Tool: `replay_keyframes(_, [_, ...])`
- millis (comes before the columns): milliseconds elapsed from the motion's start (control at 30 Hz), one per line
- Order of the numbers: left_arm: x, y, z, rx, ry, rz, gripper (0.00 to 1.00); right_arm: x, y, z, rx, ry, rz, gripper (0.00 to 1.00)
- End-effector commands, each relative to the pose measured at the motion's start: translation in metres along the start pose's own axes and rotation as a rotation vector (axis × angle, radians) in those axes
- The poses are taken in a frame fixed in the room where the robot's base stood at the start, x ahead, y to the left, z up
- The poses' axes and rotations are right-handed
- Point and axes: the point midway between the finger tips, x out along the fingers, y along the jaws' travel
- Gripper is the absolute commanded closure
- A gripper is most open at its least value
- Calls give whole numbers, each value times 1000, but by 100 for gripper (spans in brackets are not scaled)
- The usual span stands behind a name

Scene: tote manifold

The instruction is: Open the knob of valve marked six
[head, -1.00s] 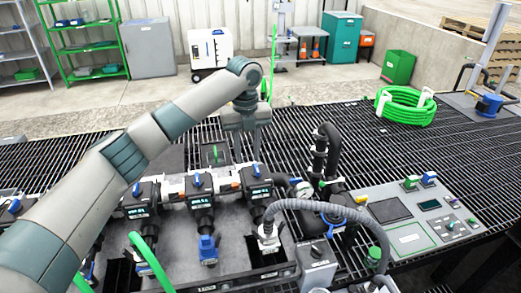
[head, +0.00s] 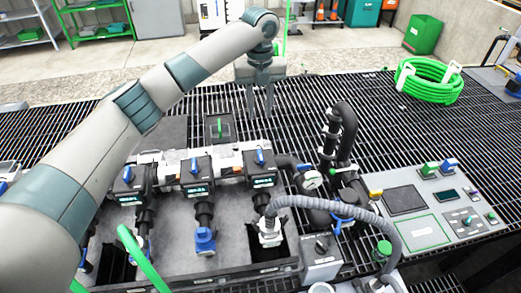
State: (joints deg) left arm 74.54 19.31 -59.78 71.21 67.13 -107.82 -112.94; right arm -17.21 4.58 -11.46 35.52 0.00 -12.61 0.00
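The manifold has a row of black valves with small lit displays and blue knobs. Three show clearly: a left knob (head: 127,175), a middle knob (head: 194,165) and a right knob (head: 260,158). The display text is too small to read, so I cannot tell which valve is marked six. My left gripper (head: 260,115) points down behind and above the right valve. Its two fingers are apart with nothing between them, and it appears clear of the knob. My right gripper is not in view.
A grey corrugated hose (head: 340,208) arches in front, right of the valves. A gauge (head: 311,180) and black pipes (head: 335,130) stand to the right. A control panel (head: 430,208) and coiled green hose (head: 430,82) lie farther right. Black grating (head: 330,95) behind is mostly bare.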

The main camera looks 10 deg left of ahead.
Motion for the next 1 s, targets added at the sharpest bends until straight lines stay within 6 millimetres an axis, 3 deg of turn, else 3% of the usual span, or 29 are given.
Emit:
replay_keyframes(233, [6,0,0,0,1,0,70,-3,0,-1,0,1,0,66])
replay_keyframes(433, [25,0,0,0,3,1,70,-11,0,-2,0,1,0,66])
replay_keyframes(1000, [124,1,-1,-2,3,3,70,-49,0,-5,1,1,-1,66])
